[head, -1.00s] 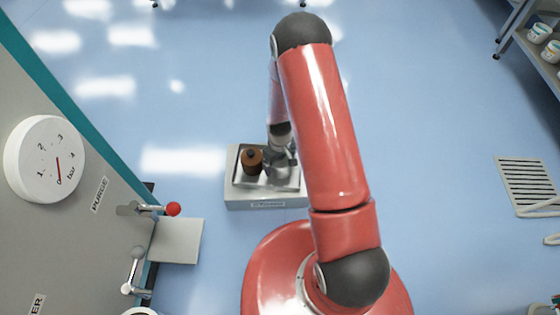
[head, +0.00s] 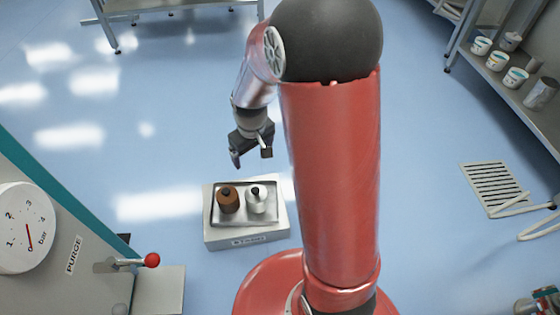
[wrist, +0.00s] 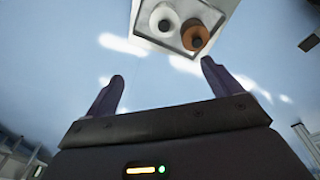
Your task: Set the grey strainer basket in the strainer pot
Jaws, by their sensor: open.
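A pale grey cylindrical piece with a dark knob, which looks like the grey strainer basket (head: 256,204), stands upright in a shallow metal tray (head: 246,219). A similar brown piece (head: 228,204) stands just left of it. In the wrist view the grey basket (wrist: 162,20) and the brown piece (wrist: 195,38) show at the top, beyond the fingertips. My gripper (head: 251,155) is open and empty, above and behind the tray in the head view. Its two fingers (wrist: 163,72) are wide apart in the wrist view. I cannot make out the strainer pot.
The tray sits on a grey box (head: 220,241) on the blue floor. At left is a panel with a gauge (head: 22,228) and a red-knobbed lever (head: 151,260). A shelf with tubs (head: 515,78) and a floor grate (head: 493,186) are at right.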

